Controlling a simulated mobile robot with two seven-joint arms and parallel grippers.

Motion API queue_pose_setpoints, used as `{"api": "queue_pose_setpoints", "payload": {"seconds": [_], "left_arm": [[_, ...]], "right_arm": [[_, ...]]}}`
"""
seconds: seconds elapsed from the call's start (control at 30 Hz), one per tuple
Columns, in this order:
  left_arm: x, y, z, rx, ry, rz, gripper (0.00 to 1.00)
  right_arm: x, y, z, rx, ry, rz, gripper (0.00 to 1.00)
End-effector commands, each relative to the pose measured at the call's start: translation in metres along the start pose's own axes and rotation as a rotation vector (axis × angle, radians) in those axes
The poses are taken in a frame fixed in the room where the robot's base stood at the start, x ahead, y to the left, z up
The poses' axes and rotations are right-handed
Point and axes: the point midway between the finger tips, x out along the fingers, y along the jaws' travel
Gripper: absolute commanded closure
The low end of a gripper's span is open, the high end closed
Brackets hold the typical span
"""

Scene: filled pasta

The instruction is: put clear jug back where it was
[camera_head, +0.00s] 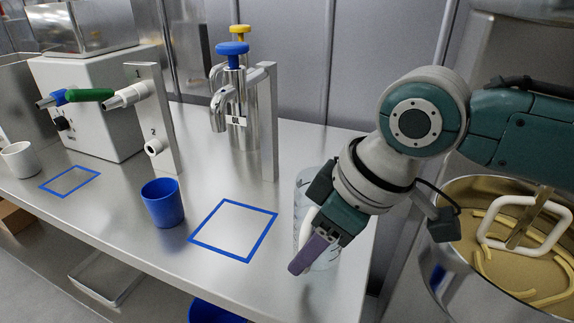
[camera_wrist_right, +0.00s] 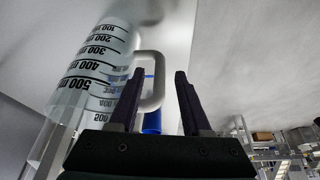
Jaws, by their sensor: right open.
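The clear jug (camera_head: 302,186), with black volume marks, stands upright on the steel table near its right end, to the right of the empty blue square outline (camera_head: 272,226). My right gripper (camera_head: 299,265) is in front of the jug and partly hides it. In the wrist view the jug (camera_wrist_right: 95,65) fills the left side, and its pale loop handle (camera_wrist_right: 154,98) shows between the two dark fingers. The right gripper (camera_wrist_right: 160,72) is open, with a gap between the fingers. Whether a finger touches the handle is unclear. My left gripper is not in view.
A blue cup (camera_head: 162,203) stands left of the outline. Steel dispensers with a blue knob (camera_head: 232,48) and a white machine (camera_head: 85,110) stand behind. A pot (camera_head: 480,285) of pasta is at the right, beyond the table. The table's front edge is close.

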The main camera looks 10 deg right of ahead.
Motion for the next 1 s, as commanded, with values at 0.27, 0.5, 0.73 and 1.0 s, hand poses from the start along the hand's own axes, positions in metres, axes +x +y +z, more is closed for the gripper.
{"api": "queue_pose_setpoints", "payload": {"seconds": [0.27, 0.5, 0.73, 1.0], "left_arm": [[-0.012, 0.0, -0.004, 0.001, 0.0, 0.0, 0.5], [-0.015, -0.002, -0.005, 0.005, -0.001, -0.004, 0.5], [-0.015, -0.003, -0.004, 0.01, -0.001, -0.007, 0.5], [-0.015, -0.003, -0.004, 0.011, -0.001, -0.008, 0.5]], "right_arm": [[-0.064, 0.001, -0.001, -0.001, 0.003, 0.002, 0.52], [-0.099, 0.0, -0.001, 0.001, 0.002, 0.001, 0.52], [-0.101, -0.006, 0.001, -0.002, 0.003, -0.007, 0.52], [-0.077, -0.073, 0.019, 0.074, 0.089, -0.031, 0.52]]}}
